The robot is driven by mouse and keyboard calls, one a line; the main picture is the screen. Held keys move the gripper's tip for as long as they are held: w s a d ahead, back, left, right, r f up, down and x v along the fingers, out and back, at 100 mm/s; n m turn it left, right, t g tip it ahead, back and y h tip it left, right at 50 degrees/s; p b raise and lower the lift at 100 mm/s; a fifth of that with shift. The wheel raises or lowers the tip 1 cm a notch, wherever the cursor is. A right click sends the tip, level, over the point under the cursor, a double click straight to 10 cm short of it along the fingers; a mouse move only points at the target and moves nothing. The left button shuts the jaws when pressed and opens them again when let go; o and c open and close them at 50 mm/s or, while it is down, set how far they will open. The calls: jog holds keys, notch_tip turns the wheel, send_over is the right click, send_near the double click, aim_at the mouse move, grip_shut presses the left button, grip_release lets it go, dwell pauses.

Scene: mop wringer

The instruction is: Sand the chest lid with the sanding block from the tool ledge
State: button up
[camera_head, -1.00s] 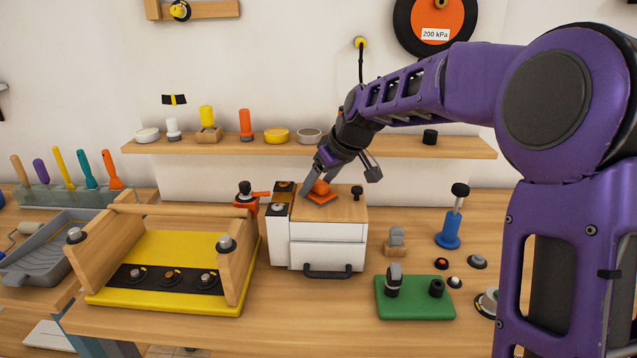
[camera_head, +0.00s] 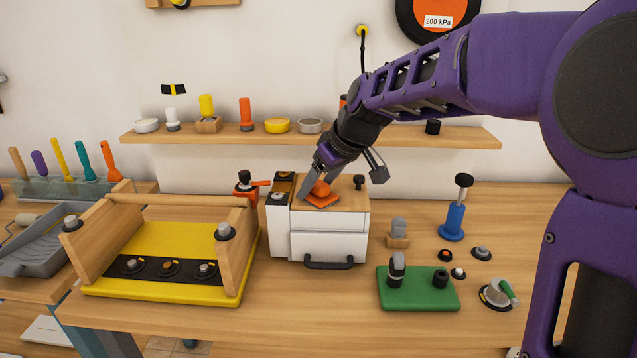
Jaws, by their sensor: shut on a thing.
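The small chest (camera_head: 318,246) has white drawer fronts, a dark handle and a wooden lid (camera_head: 350,203), and stands in the middle of the bench. The orange sanding block (camera_head: 322,198) is on the lid, toward its left and middle. My gripper (camera_head: 316,186) reaches down from the upper right and is shut on the block's raised orange grip. The block looks flat on the lid, though its far side is partly hidden by the fingers. The tool ledge (camera_head: 470,142) runs along the wall behind.
A black knob (camera_head: 359,182) stands at the lid's back right. An orange clamp-like tool (camera_head: 246,190) is close behind left. A yellow-based wooden frame (camera_head: 165,260) stands left, a green block (camera_head: 418,290) right. Bench in front of the chest is clear.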

notch_tip(320, 180, up, 7)
jog(key=p, duration=0.5)
dwell(0.6)
